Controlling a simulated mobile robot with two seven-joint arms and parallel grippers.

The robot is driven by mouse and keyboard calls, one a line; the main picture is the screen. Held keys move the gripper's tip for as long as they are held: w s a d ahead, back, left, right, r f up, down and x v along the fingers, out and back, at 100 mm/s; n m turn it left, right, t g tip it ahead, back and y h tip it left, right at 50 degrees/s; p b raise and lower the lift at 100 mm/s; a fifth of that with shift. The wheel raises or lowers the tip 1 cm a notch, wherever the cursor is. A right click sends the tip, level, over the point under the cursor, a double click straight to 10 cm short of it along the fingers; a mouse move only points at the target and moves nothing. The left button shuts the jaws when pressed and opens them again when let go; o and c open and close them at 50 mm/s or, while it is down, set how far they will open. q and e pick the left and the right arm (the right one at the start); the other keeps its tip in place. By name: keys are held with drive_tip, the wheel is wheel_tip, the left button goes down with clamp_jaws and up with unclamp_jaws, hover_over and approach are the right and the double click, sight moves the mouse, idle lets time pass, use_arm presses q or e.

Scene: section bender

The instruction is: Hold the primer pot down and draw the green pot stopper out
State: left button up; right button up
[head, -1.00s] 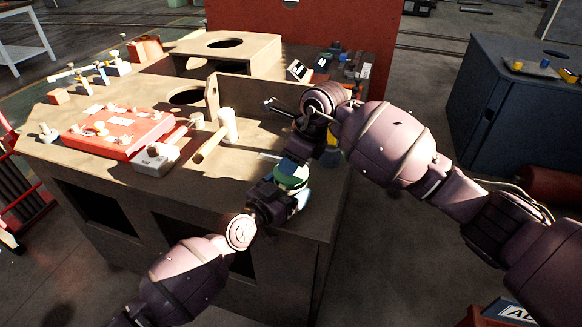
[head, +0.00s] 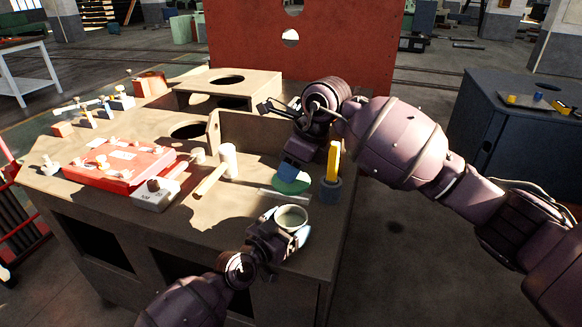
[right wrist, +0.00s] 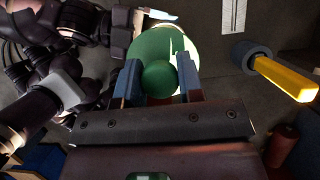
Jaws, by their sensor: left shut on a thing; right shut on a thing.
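The primer pot (head: 291,217) is a small pale pot near the front right edge of the bench, its round mouth open and facing up. My left gripper (head: 283,235) is shut on the pot from the front left. I cannot tell whether its base touches the bench. The green pot stopper (head: 291,182) is out of the pot, behind it in the head view. My right gripper (head: 294,166) is shut on its knob from above. In the right wrist view, the stopper's round knob (right wrist: 159,78) sits between the two blue fingers, with its green disc beyond.
A dark cup (head: 330,190) with a yellow-handled tool (head: 334,160) stands close right of the stopper. A mallet (head: 227,160), a grey block (head: 156,194) and a red box (head: 115,165) lie to the left. A raised wooden panel (head: 250,135) is behind.

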use_arm(q)
drive_tip(key=o, duration=0.9)
drive_tip(key=shift+s+a, duration=0.1)
